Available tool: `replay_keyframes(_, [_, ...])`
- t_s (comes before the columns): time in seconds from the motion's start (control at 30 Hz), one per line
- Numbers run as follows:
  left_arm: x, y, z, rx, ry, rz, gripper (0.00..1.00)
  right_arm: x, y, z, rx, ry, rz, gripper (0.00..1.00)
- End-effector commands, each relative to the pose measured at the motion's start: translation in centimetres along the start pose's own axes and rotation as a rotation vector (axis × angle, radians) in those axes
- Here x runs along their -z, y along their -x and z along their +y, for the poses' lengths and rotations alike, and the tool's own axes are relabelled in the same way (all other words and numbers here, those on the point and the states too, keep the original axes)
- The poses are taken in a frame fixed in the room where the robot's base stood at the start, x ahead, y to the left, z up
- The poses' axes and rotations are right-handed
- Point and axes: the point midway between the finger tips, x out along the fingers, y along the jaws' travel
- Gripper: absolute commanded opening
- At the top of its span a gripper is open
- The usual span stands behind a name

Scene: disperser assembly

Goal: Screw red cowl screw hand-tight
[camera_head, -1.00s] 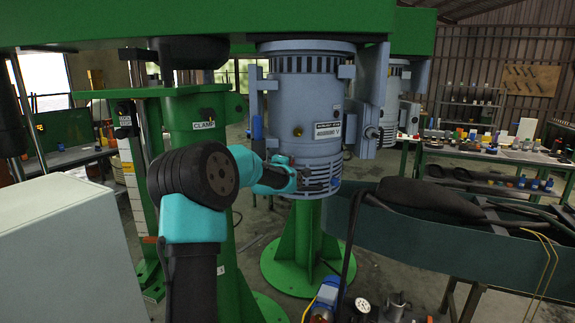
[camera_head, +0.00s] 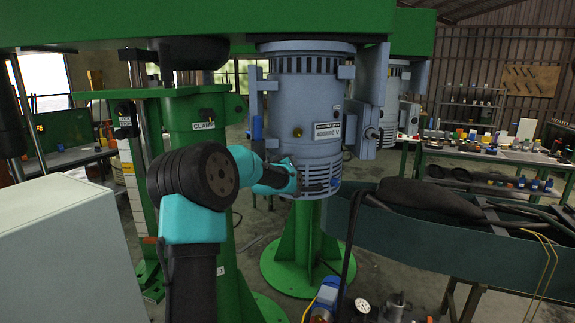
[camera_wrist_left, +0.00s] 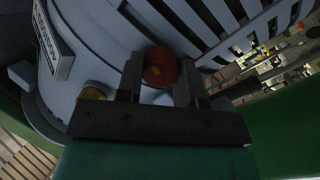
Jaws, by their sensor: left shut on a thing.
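The red cowl screw (camera_wrist_left: 161,67) shows in the left wrist view as a round red head on the blue-grey slotted cowl. My left gripper (camera_wrist_left: 160,80) is shut on it, one finger at each side of the head. In the head view my left gripper (camera_head: 316,187) reaches the lower slotted part of the blue-grey motor housing (camera_head: 306,110). The red screw cannot be made out there. How deep it sits is hidden. My right gripper is not in view.
A yellow screw or plug (camera_wrist_left: 93,92) sits beside my left finger. The green clamp column (camera_head: 196,125) stands left of the motor. A dark green trough (camera_head: 500,235) with black hoses lies at right. A parts bench (camera_head: 480,153) stands behind.

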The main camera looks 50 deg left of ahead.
Motion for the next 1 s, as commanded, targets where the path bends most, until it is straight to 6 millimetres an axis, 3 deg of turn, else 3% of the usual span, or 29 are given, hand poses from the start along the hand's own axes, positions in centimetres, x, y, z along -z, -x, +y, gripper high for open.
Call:
replay_keyframes(0.3, [0.43,0.02,0.22,-0.003,-0.153,0.009,0.11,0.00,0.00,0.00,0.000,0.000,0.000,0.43])
replay_keyframes(0.8, [0.44,0.02,0.22,-0.003,-0.182,0.009,0.11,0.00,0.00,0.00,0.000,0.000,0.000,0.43])
replay_keyframes(0.83, [0.44,0.02,0.22,-0.003,-0.181,0.009,0.35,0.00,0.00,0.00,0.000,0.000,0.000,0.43])
replay_keyframes(1.0, [0.28,0.01,0.16,-0.002,-0.180,0.006,0.52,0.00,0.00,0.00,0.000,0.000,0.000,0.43])
